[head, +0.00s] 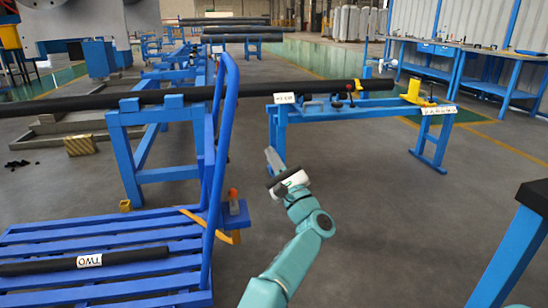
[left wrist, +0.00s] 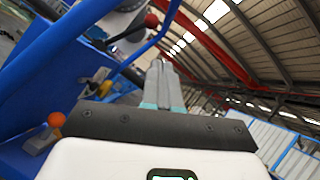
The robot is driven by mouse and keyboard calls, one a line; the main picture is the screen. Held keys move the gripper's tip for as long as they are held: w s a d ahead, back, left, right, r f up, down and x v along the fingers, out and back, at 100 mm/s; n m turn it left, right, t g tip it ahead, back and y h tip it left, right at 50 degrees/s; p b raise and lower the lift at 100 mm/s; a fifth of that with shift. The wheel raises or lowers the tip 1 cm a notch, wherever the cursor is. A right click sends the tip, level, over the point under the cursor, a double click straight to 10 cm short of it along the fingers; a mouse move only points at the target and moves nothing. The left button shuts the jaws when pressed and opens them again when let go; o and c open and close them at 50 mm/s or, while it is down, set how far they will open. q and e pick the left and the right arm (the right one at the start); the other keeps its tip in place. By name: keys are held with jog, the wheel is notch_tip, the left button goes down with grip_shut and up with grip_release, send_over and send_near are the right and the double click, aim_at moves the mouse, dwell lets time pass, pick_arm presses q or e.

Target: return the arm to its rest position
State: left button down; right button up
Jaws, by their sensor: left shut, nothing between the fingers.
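My left arm, teal with a white wrist, reaches up from the bottom middle of the head view. My left gripper (head: 272,158) is at its end, with its grey fingers pointing up and slightly left. It is over the floor, between the blue cart and the blue bench in the picture. In the left wrist view the two fingers of the left gripper (left wrist: 163,75) lie together, shut and empty, pointing up toward the roof beams. My right gripper is in neither view.
A blue cart (head: 100,240) with an upright handle frame (head: 226,110) stands left of the arm. A blue bench (head: 350,108) stands behind it, carrying a long black bar (head: 255,89). A blue frame (head: 515,250) is at the lower right. Grey floor (head: 400,220) lies clear between.

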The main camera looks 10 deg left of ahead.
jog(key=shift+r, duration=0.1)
